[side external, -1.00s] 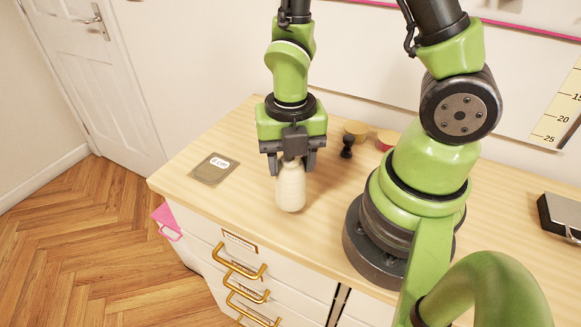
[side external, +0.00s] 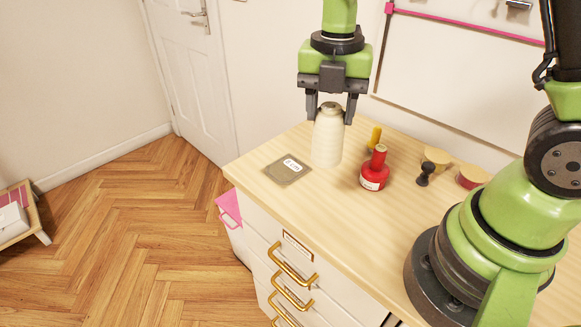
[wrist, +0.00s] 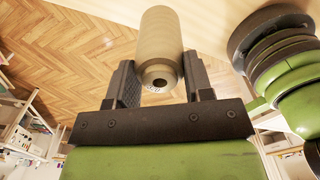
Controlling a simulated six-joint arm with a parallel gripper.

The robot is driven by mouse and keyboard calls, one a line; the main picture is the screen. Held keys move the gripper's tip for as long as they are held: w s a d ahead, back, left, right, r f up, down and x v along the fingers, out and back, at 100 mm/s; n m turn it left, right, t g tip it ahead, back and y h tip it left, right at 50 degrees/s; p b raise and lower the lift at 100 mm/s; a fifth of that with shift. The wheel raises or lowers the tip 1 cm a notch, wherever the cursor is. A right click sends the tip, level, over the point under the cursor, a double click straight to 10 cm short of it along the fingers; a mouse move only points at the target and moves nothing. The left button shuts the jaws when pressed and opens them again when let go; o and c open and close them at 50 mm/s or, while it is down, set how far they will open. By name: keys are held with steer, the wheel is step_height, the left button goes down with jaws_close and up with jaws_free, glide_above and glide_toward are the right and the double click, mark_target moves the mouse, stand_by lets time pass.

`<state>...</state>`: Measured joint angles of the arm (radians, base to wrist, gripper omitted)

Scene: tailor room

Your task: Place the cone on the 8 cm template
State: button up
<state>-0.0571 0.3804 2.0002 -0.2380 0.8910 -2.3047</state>
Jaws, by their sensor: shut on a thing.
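A cream thread cone (side external: 328,137) is held upright between the fingers of my gripper (side external: 331,108), which is shut on its upper part. The cone's base seems slightly above the worktop, though the gap is hard to judge. The grey-brown template (side external: 287,170) with a white "8 cm" label lies flat near the worktop's left end, to the left of the cone and apart from it. In the wrist view the cone (wrist: 161,40) sits between both fingers of my gripper (wrist: 158,80); the template is not clearly visible there.
On the wooden worktop (side external: 310,212), a red bottle (side external: 374,172) stands right of the cone, with a yellow item (side external: 374,138) behind it. A dark-handled stamp (side external: 425,174) and round wooden pieces (side external: 437,157) lie farther right. The worktop around the template is clear.

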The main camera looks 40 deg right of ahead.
steer(key=w+d+m, duration=0.2)
steer(key=w, duration=0.9)
step_height(320, 180, down, 10)
steer(key=shift+w+a, duration=0.15)
steer(key=shift+w, duration=0.15)
steer(key=shift+f, duration=0.25)
steer(key=o, duration=1.2)
steer(key=shift+r, duration=0.1)
